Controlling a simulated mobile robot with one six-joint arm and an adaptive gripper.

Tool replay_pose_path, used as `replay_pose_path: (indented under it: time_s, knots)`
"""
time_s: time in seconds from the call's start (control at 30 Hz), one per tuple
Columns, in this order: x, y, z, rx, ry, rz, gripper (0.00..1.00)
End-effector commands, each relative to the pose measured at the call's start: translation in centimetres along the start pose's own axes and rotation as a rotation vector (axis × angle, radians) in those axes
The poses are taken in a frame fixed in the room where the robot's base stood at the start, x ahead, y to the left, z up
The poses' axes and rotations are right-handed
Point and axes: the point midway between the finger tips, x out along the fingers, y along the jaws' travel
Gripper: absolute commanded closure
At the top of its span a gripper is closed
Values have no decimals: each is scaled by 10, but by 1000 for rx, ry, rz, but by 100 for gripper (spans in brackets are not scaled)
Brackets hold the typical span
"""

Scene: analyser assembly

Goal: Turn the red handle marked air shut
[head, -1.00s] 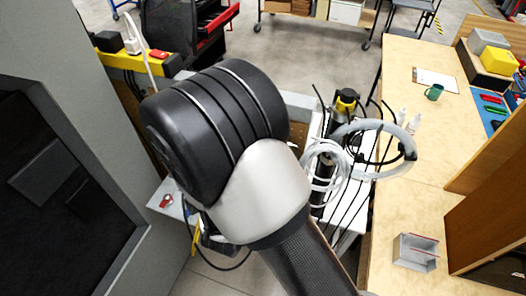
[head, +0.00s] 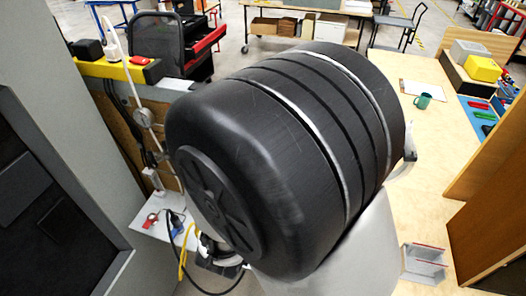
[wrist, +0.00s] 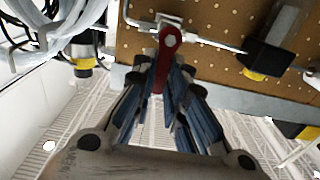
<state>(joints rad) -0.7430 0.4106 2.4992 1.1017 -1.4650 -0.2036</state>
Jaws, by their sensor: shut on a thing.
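The red handle (wrist: 169,45) shows in the wrist view, joined at its top to a metal pipe (wrist: 205,41) in front of a pegboard. It points down in the picture, across the line of the pipe. My gripper (wrist: 166,75) has its blue-padded fingers on both sides of the handle's lower part and is shut on it. No air marking is readable. In the head view my large black arm joint covers the middle, and I cannot make out the gripped handle there.
In the wrist view a black and yellow fitting (wrist: 268,57) is right of the handle, and pale coiled tubing (wrist: 55,25) is at upper left. In the head view a grey cabinet (head: 75,130) stands left and a wooden bench (head: 425,150) right, close to my arm.

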Motion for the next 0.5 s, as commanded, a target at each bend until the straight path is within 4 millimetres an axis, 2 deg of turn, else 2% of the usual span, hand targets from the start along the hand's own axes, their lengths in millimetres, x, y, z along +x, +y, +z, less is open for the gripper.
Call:
replay_pose_path:
  time_s: [0.47, 0.5]
  knots:
    - [0, 1, 0, 14, -2, 1, 100]
    - [0, 1, 0, 14, -2, 1, 85]
